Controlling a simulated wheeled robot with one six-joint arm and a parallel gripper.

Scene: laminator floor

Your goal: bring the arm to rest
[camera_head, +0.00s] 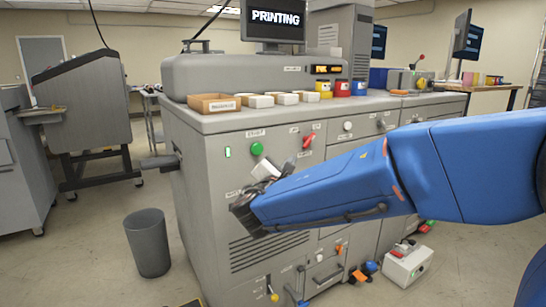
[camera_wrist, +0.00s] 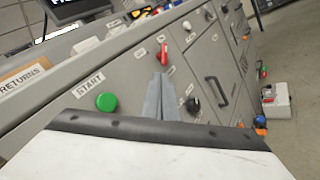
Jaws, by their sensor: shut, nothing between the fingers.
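My blue arm (camera_head: 340,178) reaches in from the right in the head view. My gripper (camera_head: 243,208) is in front of the grey machine's (camera_head: 208,227) front panel. In the wrist view my gripper (camera_wrist: 160,76) shows two grey fingers closed together with nothing between them. The fingertips appear just below a red lever (camera_wrist: 162,53) and to the right of the green START button (camera_wrist: 106,101). I cannot tell whether they touch the panel. The green button (camera_head: 257,148) and red lever (camera_head: 308,141) also show in the head view, above my gripper.
The screen (camera_head: 275,20) reads PRINTING. Trays (camera_head: 214,103) and coloured pots (camera_head: 341,89) stand on the machine's top. A grey bin (camera_head: 147,243) stands on the floor at left. A white box (camera_head: 408,266) with a red knob lies on the floor at right. Floor is open at left.

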